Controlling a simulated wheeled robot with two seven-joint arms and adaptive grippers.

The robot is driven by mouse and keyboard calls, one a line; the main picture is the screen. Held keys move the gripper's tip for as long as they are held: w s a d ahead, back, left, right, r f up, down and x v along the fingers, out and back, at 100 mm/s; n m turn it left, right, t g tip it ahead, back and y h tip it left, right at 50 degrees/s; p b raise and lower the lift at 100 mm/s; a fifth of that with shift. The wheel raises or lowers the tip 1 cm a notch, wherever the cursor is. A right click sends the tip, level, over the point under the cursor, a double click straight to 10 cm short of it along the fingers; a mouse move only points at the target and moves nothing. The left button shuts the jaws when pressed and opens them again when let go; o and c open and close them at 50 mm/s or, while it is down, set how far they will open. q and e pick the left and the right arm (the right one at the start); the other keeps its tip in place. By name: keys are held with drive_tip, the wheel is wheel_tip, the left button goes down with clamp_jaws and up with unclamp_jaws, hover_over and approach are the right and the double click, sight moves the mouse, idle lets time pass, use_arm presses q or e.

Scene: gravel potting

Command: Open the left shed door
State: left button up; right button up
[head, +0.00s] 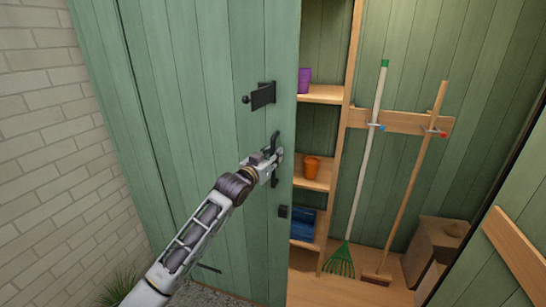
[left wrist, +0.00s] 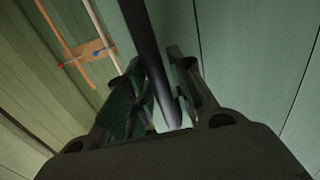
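The left shed door (head: 190,110) is a tall green plank panel at left in the head view. Its free right edge stands in front of the shelves; I cannot tell whether it is slightly ajar. A dark upright handle (head: 275,140) is near that edge. My left gripper (head: 272,158) is at the handle. In the left wrist view the dark handle bar (left wrist: 150,50) runs between my two fingers (left wrist: 158,80), which are drawn in close around it. A black latch piece (head: 263,95) is above the handle. My right gripper is in neither view.
The right door (head: 500,265) stands open at lower right. Inside are shelves (head: 320,94) with a purple pot (head: 304,80) and an orange pot (head: 312,167), a rake (head: 365,160), a broom (head: 415,170) and a box (head: 432,243). A brick wall (head: 50,130) is at left.

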use_arm(q)
clamp_jaws()
drive_tip(key=shift+s+a, duration=0.1)
drive_tip(key=shift+s, duration=0.05)
